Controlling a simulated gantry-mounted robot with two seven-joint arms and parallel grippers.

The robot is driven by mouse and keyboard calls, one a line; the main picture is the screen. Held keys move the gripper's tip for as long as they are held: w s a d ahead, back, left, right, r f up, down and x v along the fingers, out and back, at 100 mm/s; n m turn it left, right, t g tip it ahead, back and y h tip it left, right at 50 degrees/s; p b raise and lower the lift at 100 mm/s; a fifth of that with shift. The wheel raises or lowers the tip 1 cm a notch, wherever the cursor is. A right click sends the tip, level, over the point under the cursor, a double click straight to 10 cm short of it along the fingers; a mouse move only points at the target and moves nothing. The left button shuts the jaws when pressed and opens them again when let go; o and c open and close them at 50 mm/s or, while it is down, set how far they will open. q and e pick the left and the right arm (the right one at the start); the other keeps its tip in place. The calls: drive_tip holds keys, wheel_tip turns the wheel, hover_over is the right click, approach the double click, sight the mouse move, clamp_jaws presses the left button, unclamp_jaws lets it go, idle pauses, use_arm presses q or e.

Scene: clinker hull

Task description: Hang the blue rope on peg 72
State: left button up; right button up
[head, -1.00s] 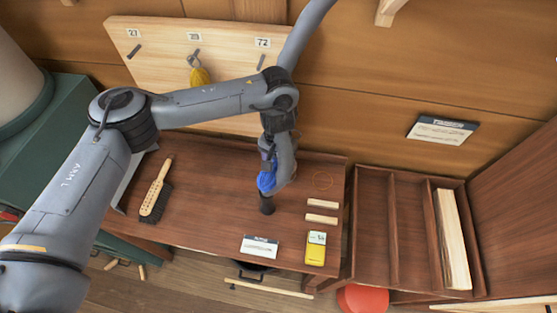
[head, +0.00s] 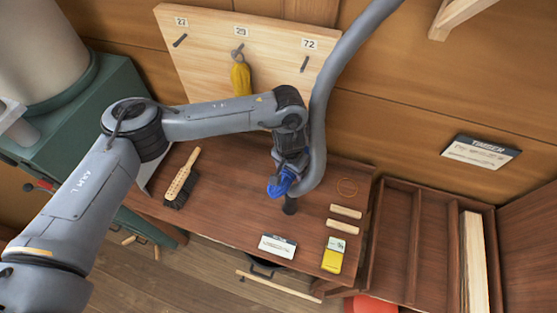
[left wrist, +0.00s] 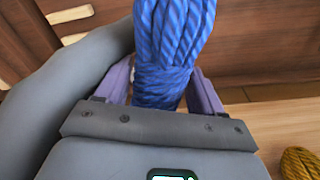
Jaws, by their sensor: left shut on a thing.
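The blue rope (head: 281,185) is a bundled coil. It also fills the top middle of the left wrist view (left wrist: 168,50), wrapped tightly around its middle. My left gripper (head: 286,172) is shut on it, with purple fingers on both sides of the bundle in the left wrist view. It holds the rope over the bench, beside a grey hose (head: 325,110). Peg 72 (head: 304,64) is a bare dark peg under the label 72 (head: 309,44), at the right of the wooden board (head: 200,60), up and to the right of the gripper. My right gripper is not in view.
A yellow rope (head: 241,78) hangs on the peg under label 29; peg 27 (head: 180,40) is bare. The hose runs close past the board's right edge down to a black nozzle (head: 290,205). The bench (head: 240,215) bears a brush (head: 182,180) and a yellow device (head: 333,257).

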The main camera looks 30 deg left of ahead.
use_arm(q)
drive_tip(key=d+m+t+h+p, duration=0.2)
drive_tip(key=d+m+t, duration=0.15)
drive_tip(key=d, duration=0.75)
drive_tip(key=w+d+r+m+t+h+p, duration=0.1)
drive_tip(key=d+r+m+t+h, duration=0.1)
drive_tip(key=d+r+t+h, duration=0.3)
drive_tip(key=a+r+n+t+y+p, duration=0.1)
drive_tip(key=a+r+n+t+y, duration=0.3)
drive_tip(key=a, duration=0.6)
drive_tip(key=a+r+n+t+y+p, duration=0.1)
drive_tip(key=a+r+n+t+p, duration=0.1)
drive_tip(key=a+r, duration=0.5)
drive_tip(key=w+a+f+b, duration=0.3)
drive_tip(key=w, duration=0.7)
drive_tip(key=shift+a, duration=0.3)
drive_tip(key=shift+w+f, duration=0.1)
drive_tip(key=shift+w, duration=0.05)
